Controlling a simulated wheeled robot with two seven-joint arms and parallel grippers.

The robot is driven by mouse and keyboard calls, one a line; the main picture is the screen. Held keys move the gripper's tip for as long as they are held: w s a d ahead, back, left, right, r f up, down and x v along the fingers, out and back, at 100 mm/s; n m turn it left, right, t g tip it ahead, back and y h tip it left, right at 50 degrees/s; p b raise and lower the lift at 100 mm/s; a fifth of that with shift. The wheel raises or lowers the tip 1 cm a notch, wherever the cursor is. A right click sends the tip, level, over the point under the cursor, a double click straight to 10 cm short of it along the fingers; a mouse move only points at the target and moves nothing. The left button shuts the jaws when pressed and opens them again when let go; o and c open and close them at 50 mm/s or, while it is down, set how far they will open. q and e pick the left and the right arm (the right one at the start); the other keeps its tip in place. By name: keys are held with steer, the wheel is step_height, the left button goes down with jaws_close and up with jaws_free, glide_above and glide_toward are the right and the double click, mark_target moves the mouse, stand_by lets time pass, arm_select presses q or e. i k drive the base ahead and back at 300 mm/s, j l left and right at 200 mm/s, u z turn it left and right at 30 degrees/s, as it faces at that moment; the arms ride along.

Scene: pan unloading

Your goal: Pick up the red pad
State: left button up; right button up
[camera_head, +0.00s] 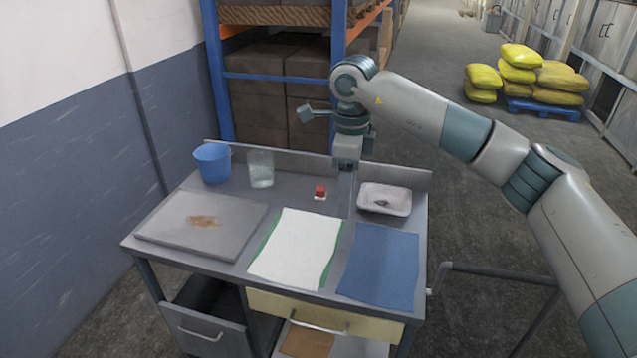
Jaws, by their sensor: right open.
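The red pad (320,189) is a small red block with a pale lower edge. It lies on the grey worktable (273,188), near the middle toward the back. My right gripper (345,205) points down over the table just to the right of the red pad, apart from it in the picture. It is open, and nothing shows between its fingers. The fingers overlap in this view, so their height above the table is hard to tell. My left gripper is not in view.
A blue bucket (212,164) and a clear glass (261,170) stand at the back left. A white tray (385,199) is right of the gripper. A stained grey board (170,226), a white cloth (297,245) and a blue cloth (380,265) lie in front. A low rim backs the table.

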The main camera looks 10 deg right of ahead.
mark_target(320, 193)
steer(key=i, duration=1.3)
